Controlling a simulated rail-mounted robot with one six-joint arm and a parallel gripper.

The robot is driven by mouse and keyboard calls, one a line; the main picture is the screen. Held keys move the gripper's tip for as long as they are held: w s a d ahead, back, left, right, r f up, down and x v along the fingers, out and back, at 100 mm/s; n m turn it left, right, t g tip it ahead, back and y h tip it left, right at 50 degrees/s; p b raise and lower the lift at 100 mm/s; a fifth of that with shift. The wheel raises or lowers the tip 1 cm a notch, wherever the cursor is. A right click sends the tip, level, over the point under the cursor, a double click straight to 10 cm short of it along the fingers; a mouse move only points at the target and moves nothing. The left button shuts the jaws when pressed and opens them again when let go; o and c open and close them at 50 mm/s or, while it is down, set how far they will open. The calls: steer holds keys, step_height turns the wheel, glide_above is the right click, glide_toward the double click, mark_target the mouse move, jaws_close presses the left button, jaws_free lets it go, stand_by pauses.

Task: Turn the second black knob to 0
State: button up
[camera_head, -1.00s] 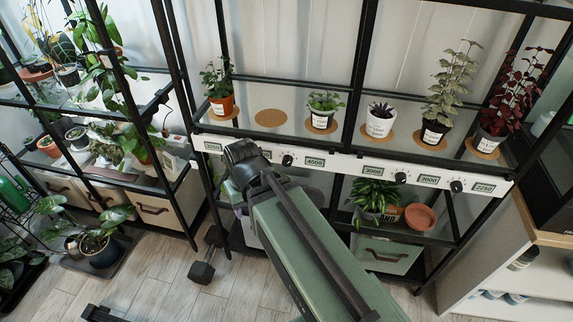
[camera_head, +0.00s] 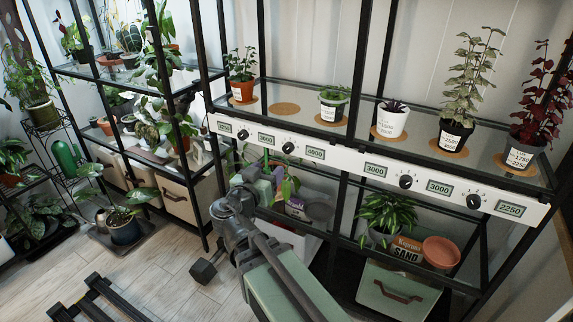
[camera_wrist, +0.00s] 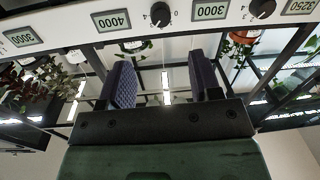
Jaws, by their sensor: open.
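A white panel (camera_head: 346,160) runs along the shelf's front edge with several black knobs and number displays. The second black knob from the left (camera_head: 288,147) sits between displays reading 3000 (camera_head: 266,138) and 4000 (camera_head: 315,153). In the inverted wrist view this knob (camera_wrist: 160,13) is at the top edge, centred between my fingers. My gripper (camera_wrist: 163,75) is open and empty, apart from the knob. In the head view its fingertips are hard to make out, below the panel's left part. The knob's pointer direction is too small to read.
Potted plants (camera_head: 333,105) stand on cork mats above the panel. A lower plant (camera_head: 384,215), a terracotta saucer (camera_head: 441,252) and a bin (camera_head: 398,295) are below. A black upright (camera_head: 345,190) stands right of the 4000 display. Floor in front is partly clear.

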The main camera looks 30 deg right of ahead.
mark_target(287, 151)
steer(key=x, duration=1.1)
steer(key=c, duration=0.9)
